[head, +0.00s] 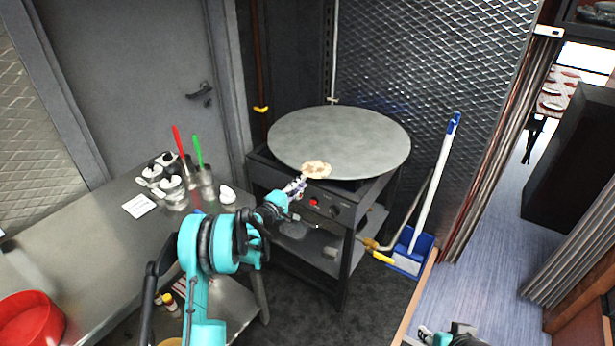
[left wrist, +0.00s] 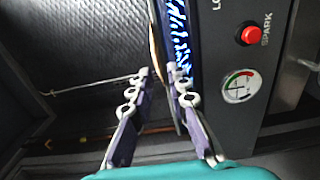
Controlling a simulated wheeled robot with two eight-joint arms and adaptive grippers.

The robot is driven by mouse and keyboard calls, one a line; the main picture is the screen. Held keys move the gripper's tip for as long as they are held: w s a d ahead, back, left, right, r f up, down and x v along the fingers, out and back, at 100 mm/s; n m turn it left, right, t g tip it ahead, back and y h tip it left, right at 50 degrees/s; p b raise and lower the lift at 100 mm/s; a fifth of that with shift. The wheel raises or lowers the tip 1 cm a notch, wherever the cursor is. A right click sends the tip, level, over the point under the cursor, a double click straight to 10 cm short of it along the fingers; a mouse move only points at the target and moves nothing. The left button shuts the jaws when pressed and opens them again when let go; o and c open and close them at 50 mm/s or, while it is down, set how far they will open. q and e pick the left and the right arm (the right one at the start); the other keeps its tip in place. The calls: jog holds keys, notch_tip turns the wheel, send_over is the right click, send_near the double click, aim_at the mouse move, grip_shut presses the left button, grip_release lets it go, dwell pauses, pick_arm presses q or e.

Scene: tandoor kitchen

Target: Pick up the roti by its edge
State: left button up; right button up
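The roti (head: 316,169) is a pale, browned flatbread at the front rim of the round grey griddle (head: 345,135). In the left wrist view the roti (left wrist: 154,52) shows edge-on as a thin tan strip. My left gripper (head: 296,187) is at the roti's near edge. In the left wrist view its fingers (left wrist: 158,75) stand apart, one on each side of the strip; I see no clear contact. A small part of my right arm's end (head: 450,337) shows at the bottom of the head view; its fingers are not clear.
The griddle stand's front panel has a red button (left wrist: 249,36) and a gauge (left wrist: 241,86). Blue flames (left wrist: 178,35) glow beside the griddle's edge. A steel counter (head: 95,235) on the left holds jars and utensils.

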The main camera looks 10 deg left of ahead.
aim_at(311, 174)
pick_arm(q)
jog(key=shift+x, duration=1.2)
jog(key=shift+w+d+b, duration=0.3)
jog(key=shift+w+b, duration=0.1)
jog(key=shift+w, duration=0.25)
grip_shut()
notch_tip(311, 174, up, 2)
jog(key=shift+r+p, duration=0.25)
jog(key=shift+p, duration=0.35)
